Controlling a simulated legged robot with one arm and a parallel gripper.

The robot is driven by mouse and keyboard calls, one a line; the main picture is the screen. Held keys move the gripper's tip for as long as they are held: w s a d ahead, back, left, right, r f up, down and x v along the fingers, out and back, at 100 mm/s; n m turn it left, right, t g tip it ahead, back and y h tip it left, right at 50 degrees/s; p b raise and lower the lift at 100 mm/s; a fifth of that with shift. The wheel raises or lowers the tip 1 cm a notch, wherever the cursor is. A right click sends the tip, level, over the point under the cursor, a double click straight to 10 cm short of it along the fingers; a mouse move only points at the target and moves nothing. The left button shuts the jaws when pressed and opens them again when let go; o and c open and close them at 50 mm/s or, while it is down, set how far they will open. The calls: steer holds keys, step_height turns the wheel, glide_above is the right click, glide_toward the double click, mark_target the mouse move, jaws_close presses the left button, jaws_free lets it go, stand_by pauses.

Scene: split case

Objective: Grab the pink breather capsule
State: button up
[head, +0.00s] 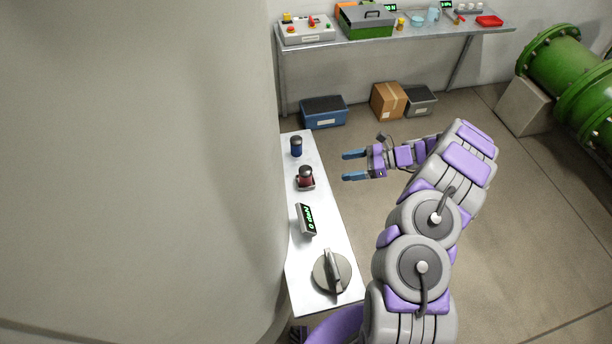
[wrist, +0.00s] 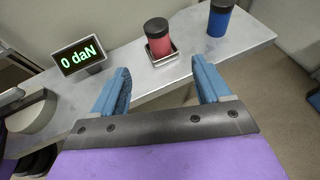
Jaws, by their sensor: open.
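The pink breather capsule (head: 306,178) is a short reddish-pink cylinder with a dark top. It stands upright in a small metal tray (head: 313,186) on a narrow white bench. It also shows in the wrist view (wrist: 159,42), beyond and between my fingertips. My gripper (head: 354,166) is open and empty, to the right of the bench in the head view. In the wrist view, its two blue fingers (wrist: 161,80) are spread apart and point toward the bench edge. The fingers do not touch the capsule.
A blue capsule (head: 296,147) stands behind the pink one. A display (wrist: 78,56) reading "0 daN" and a grey knob (head: 332,272) are on the same bench (head: 323,241). A large pale curved wall (head: 140,180) borders its left side. Floor to the right is open.

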steer(key=b, duration=0.2)
glide_toward(300, 175)
steer(key=w+a+f, duration=0.1)
steer(key=a+f, duration=0.1)
steer(key=w+a+f, duration=0.1)
steer(key=a+f, duration=0.1)
steer(key=shift+w, duration=0.15)
steer(key=shift+b+x, duration=0.4)
steer(key=shift+x, duration=2.35)
steer(key=shift+r, duration=0.15)
steer(key=shift+c, duration=0.3)
steer(key=c, duration=1)
